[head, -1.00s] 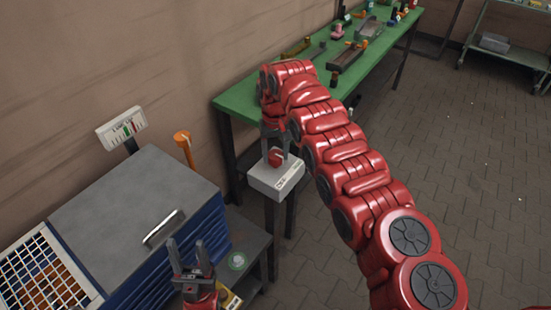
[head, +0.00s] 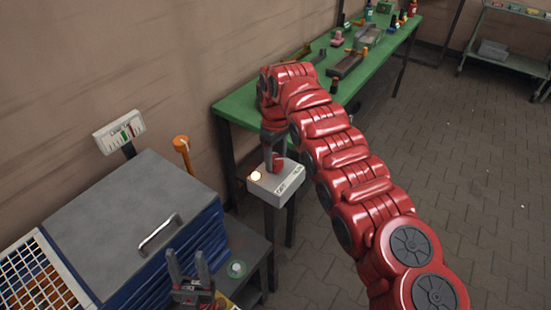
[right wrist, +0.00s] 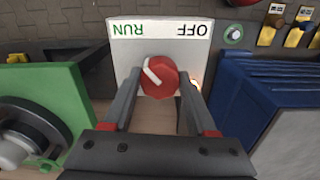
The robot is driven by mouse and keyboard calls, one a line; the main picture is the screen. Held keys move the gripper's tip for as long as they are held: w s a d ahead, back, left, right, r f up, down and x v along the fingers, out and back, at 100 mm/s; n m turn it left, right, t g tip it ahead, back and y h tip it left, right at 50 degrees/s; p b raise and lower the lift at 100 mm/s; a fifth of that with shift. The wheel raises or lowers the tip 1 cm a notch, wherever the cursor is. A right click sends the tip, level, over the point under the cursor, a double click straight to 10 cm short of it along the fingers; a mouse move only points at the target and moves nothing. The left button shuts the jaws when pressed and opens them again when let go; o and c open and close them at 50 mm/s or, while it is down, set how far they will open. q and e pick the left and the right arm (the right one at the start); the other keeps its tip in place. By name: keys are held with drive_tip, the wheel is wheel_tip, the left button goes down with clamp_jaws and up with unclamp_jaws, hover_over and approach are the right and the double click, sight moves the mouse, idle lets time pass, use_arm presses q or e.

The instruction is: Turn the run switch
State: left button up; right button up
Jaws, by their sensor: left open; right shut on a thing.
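The run switch is a red round knob (right wrist: 158,80) on a light grey box (head: 283,186) that stands on a post. My right gripper (right wrist: 160,92) is shut on the knob, one finger on each side of it. The white mark on the knob points up and left in the right wrist view, toward the RUN word, which shows upside down there; OFF is on the other side. A lamp (head: 255,176) on the box glows. My left gripper (head: 189,262) is open and empty, beside the blue cabinet, away from the switch.
A blue cabinet (head: 133,215) with a grey top and handle stands left of the switch box. A green bench (head: 238,108) with several parts runs along the wall behind. An orange post (head: 182,148) stands near the wall. The paved floor at right is clear.

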sight(274, 159)
idle(0.4)
drive_tip(key=o, duration=1.4)
drive_tip(key=shift+c, duration=0.2)
wheel_tip(274, 159, up, 7)
drive_tip(key=shift+a+r+p, duration=0.1)
drive_tip(key=shift+a+p, duration=0.05)
drive_tip(key=shift+p, duration=0.4)
wheel_tip(274, 159, up, 10)
drive_tip(key=p, duration=1)
drive_tip(key=shift+r, duration=0.15)
